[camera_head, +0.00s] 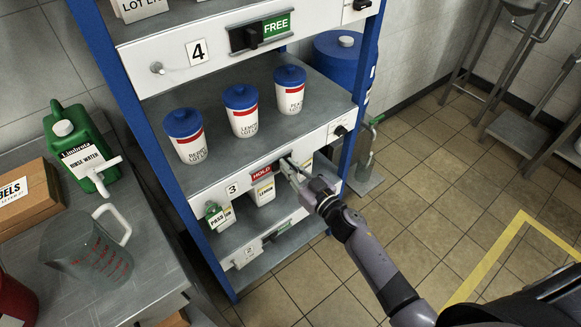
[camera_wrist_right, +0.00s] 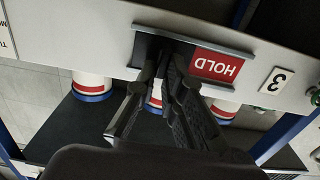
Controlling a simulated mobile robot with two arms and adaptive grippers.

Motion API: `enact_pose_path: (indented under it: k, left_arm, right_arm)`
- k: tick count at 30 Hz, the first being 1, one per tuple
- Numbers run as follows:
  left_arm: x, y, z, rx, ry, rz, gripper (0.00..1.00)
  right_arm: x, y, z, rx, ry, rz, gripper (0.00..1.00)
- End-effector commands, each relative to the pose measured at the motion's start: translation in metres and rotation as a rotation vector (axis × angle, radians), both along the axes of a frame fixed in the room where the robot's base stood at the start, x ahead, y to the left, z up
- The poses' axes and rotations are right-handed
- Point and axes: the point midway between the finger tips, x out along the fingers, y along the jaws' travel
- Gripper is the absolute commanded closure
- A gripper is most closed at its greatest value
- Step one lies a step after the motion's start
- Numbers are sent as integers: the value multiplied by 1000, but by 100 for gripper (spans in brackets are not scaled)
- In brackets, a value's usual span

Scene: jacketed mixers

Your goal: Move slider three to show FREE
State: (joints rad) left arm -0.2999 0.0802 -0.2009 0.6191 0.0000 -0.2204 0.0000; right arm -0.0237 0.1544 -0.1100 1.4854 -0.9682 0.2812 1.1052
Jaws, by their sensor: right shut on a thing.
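Slider three sits in the shelf front marked 3 (camera_head: 232,188). Its red HOLD sign (camera_head: 262,174) shows at the left of the slot, and my right gripper (camera_head: 287,165) is at the slot's right part. In the right wrist view, which is upside down, the HOLD sign (camera_wrist_right: 217,66) is right of my right gripper (camera_wrist_right: 172,60). Its fingers are closed together inside the dark slot (camera_wrist_right: 150,45), shut on the slider's knob. The knob itself is hidden by the fingers. My left gripper is not in view.
Three white jars with blue lids (camera_head: 241,110) stand on the shelf above. Slider four above shows FREE (camera_head: 276,27). A jug (camera_head: 88,250) and green container (camera_head: 80,150) stand on the left bench.

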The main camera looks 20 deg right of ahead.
Motion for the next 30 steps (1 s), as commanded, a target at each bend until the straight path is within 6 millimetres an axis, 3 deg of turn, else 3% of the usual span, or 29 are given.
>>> enact_pose_path:
  k: [14, 24, 30]
  left_arm:
    - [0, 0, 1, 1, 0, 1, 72]
    - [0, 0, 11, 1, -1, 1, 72]
    - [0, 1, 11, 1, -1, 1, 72]
  right_arm:
    - [-1, 2, 0, -1, 1, 0, 100]
    - [-22, 58, 0, 1, 1, 1, 100]
    - [-25, 66, -1, -4, 1, 2, 100]
